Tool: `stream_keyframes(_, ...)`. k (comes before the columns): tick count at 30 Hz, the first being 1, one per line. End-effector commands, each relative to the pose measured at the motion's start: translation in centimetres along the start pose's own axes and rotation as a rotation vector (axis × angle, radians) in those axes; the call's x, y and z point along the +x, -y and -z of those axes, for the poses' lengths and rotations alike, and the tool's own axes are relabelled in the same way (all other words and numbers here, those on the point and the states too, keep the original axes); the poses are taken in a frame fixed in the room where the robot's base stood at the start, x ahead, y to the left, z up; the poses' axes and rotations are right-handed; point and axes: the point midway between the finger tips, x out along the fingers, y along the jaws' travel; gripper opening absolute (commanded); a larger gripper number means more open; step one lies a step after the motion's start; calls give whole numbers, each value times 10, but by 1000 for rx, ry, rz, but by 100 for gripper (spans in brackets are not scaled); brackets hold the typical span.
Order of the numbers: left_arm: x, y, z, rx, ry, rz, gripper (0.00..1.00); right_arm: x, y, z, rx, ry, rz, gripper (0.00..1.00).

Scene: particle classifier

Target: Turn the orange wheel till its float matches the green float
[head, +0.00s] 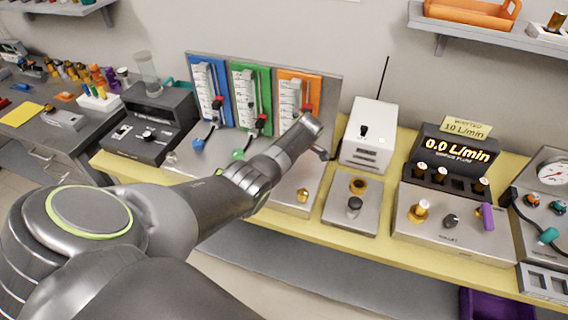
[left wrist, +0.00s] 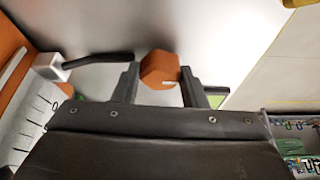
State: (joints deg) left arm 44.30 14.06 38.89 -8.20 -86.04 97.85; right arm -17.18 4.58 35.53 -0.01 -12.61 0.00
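The sloped panel holds three flow tubes on blue (head: 203,82), green (head: 262,78) and orange (head: 312,84) plates. A blue wheel (head: 198,144) and a green wheel (head: 238,154) show below the first two. My left arm covers the spot below the orange plate in the head view. In the left wrist view, the orange wheel (left wrist: 160,65) sits between the fingertips of my left gripper (left wrist: 160,77), which touch it on both sides. The floats are too small to read. My right gripper is not in view.
A white box (head: 369,135) with a tall antenna stands close right of the panel. A grey device (head: 150,125) stands to the left. Shelves hang on the wall above.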

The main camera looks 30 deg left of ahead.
Motion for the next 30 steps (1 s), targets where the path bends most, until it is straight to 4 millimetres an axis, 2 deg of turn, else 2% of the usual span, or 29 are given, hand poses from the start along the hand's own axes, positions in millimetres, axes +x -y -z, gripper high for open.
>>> stream_keyframes(1,-1,-1,1,-1,0,-3,46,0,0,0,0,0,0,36)
stream_keyframes(4,-1,-1,0,0,0,-2,59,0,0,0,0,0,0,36)
stream_keyframes(5,-1,-1,0,0,0,-2,60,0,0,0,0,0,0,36)
stream_keyframes(13,-1,0,0,1,0,-1,60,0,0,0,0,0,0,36)
stream_keyframes(17,-8,-1,0,1,0,-2,60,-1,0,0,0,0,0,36)
stream_keyframes(23,-36,-1,0,1,1,-5,60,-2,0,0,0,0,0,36)
stream_keyframes(30,-86,-1,-1,0,1,-7,60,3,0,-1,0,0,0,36)
